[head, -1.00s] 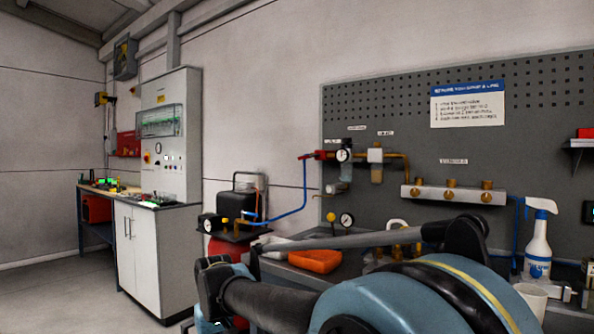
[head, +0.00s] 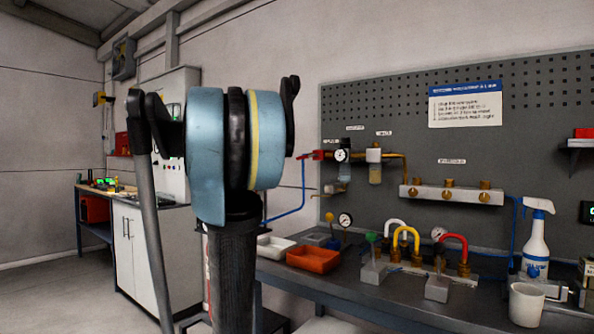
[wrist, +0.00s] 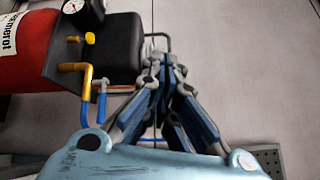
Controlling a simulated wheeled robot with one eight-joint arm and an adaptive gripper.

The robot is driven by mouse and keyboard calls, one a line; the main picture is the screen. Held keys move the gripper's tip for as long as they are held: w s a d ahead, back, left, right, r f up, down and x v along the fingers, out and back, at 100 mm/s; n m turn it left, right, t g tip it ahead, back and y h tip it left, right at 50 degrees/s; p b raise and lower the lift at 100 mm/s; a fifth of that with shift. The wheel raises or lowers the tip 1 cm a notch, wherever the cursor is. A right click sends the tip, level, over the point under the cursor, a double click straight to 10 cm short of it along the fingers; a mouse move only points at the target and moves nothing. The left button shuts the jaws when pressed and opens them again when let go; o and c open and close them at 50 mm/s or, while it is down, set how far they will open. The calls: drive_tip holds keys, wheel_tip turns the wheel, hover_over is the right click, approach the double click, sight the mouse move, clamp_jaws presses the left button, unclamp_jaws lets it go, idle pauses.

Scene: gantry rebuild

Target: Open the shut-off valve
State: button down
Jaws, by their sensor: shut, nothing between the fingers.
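In the wrist view, my gripper (wrist: 166,68) is shut and empty, its fingertips drawn together in front of the wall and a black box's edge. Left of it are a brass elbow pipe (wrist: 74,68) with a blue hose (wrist: 87,95) and a small blue part (wrist: 101,98). A red fitting (head: 322,155) with a blue hose sits at the pegboard's left edge in the head view. I cannot tell which fitting is the shut-off valve or how its handle stands. My arm hides my gripper in the head view.
The bench carries an orange tray (head: 313,260), coloured hoses, a spray bottle (head: 536,240) and a white cup (head: 526,304).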

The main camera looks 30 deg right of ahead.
sight(305, 157)
drive_tip(key=s+d+r+m+g+h, duration=0.15)
drive_tip(key=d+m+g+h, duration=0.4)
drive_tip(key=d+m, duration=0.7)
drive_tip(key=s+d+r+m+g+h, duration=0.15)
drive_tip(key=d+m+g+h, duration=0.45)
drive_tip(key=d+m, duration=0.65)
drive_tip(key=w+d+r+n, duration=0.1)
drive_tip(key=w+d+r, duration=0.1)
drive_tip(key=d, duration=0.3)
drive_tip(key=w+d+r+n+t+h, duration=0.1)
drive_tip(key=w+d+r, duration=0.1)
drive_tip(key=d, duration=0.4)
drive_tip(key=shift+w+d+r, duration=0.3)
drive_tip(key=shift+w+r, duration=0.05)
drive_tip(key=shift+w, duration=0.45)
